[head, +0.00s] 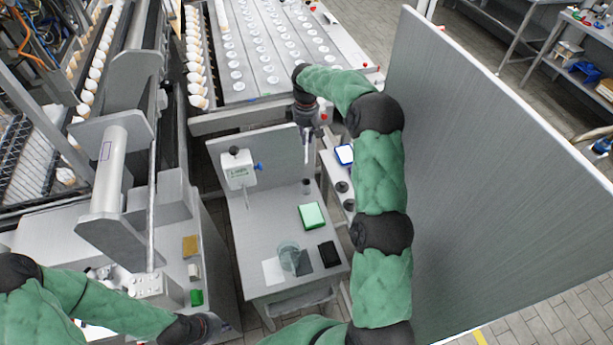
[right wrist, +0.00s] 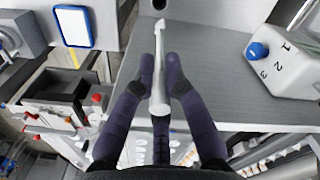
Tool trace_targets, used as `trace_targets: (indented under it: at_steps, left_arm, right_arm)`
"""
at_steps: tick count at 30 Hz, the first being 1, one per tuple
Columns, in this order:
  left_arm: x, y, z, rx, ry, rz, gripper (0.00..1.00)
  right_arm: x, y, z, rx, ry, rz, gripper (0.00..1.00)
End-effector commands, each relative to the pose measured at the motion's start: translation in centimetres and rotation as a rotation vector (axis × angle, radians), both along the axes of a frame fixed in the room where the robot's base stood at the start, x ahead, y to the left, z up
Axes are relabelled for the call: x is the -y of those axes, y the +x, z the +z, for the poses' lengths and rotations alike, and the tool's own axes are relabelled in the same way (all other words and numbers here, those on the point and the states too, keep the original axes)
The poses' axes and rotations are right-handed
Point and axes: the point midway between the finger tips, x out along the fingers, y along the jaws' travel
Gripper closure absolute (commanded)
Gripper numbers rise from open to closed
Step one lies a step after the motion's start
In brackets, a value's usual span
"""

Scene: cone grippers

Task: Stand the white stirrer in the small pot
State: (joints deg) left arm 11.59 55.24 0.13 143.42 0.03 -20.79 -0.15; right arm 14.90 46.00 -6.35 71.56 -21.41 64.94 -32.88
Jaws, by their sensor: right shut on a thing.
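The white stirrer (right wrist: 160,72) is a thin rod held between the dark fingers of my right gripper (right wrist: 161,80). In the head view my right gripper (head: 307,128) is above the back of the small grey table, and the stirrer (head: 306,150) hangs roughly upright below it. A small dark pot (head: 306,187) stands on the table below the stirrer's lower end, apart from it. A round dark opening (right wrist: 159,4) at the top of the right wrist view may be this pot. My left gripper (head: 207,326) is low at the left; its fingers are not clear.
The grey table (head: 258,222) also holds a green box (head: 311,215), a clear beaker (head: 289,257), a black pad (head: 329,254) and a white dispenser (head: 238,170). A tall grey panel (head: 470,170) stands right of my right arm. A blue-framed tablet (head: 344,155) lies on a side shelf.

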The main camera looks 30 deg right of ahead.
Motion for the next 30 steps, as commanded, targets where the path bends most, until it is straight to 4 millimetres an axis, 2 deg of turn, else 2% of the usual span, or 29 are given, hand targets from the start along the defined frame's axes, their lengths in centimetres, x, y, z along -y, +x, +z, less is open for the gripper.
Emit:
trace_targets:
  at_steps: [5, 18, 21, 30]
  left_arm:
    - [0.0, -0.1, 0.1, -0.001, 0.000, 0.001, 1.00]
    - [0.0, 0.0, 0.5, 0.000, 0.000, 0.001, 1.00]
    - [0.0, 0.0, 0.6, 0.000, 0.000, 0.001, 1.00]
    - [0.0, 0.0, 0.7, 0.000, 0.000, 0.000, 1.00]
  right_arm:
    - [-0.1, -0.1, -2.3, -0.005, 0.001, 0.001, 1.00]
    - [-0.1, -0.1, -12.0, -0.004, 0.001, 0.000, 1.00]
    - [-0.1, -0.1, -13.3, -0.002, 0.001, 0.000, 1.00]
    - [-0.1, -0.1, -15.4, -0.003, 0.001, 0.000, 1.00]
